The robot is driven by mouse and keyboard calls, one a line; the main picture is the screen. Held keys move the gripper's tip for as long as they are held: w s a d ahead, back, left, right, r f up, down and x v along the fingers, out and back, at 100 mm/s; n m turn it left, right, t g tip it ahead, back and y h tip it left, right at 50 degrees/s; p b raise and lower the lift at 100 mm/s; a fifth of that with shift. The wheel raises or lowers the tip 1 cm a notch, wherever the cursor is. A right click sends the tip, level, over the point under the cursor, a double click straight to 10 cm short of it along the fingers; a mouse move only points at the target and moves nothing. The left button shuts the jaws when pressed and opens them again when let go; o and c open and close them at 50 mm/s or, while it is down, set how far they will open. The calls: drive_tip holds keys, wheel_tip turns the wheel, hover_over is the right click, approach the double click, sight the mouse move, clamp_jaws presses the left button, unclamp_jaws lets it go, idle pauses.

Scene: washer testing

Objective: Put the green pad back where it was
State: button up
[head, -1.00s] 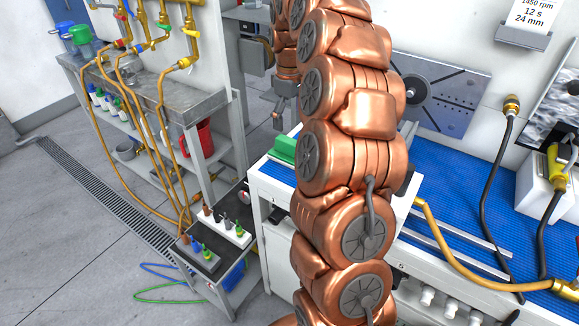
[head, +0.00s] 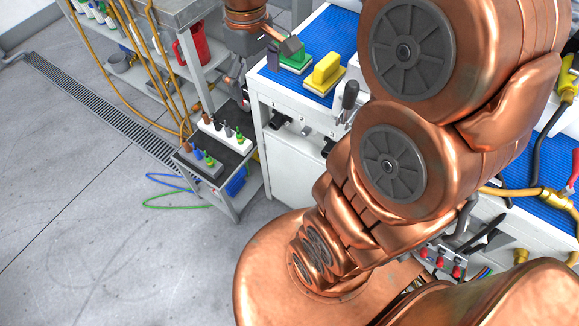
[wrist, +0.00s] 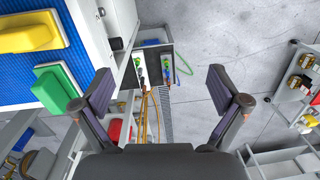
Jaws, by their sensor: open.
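The green pad (head: 296,60), a green block on a pale base, lies on the blue mat near the bench's left end in the head view. It also shows at the left of the wrist view (wrist: 54,88). My gripper (wrist: 160,92) is open and empty, its fingers wide apart. One finger is close beside the green pad in the wrist view and overlaps part of it in the head view. The other finger is out past the bench edge, over the floor side. I cannot tell whether the near finger touches the pad.
A yellow pad (head: 326,72) lies right of the green one on the blue mat (head: 334,32). A low cart (head: 228,160) with small bottles stands left of the bench. A shelf unit with a red jug (head: 194,46) and hoses is behind it.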

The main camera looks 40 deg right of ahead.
drive_tip(key=s+a+f+m, duration=0.1)
drive_tip(key=s+a+f, duration=0.1)
drive_tip(key=s, duration=0.7)
drive_tip(key=s+a+f+m+g, duration=0.1)
drive_tip(key=s+a+f+m, duration=0.1)
drive_tip(key=s, duration=0.6)
drive_tip(key=shift+s+a+f, duration=0.4)
drive_tip(key=shift+a+f, duration=0.25)
drive_tip(key=shift+f, duration=0.05)
wheel_tip(320, 180, up, 4)
drive_tip(key=p, duration=0.3)
drive_tip(key=shift+f+p, duration=0.1)
drive_tip(key=shift+p, duration=0.25)
drive_tip(key=shift+f, duration=0.2)
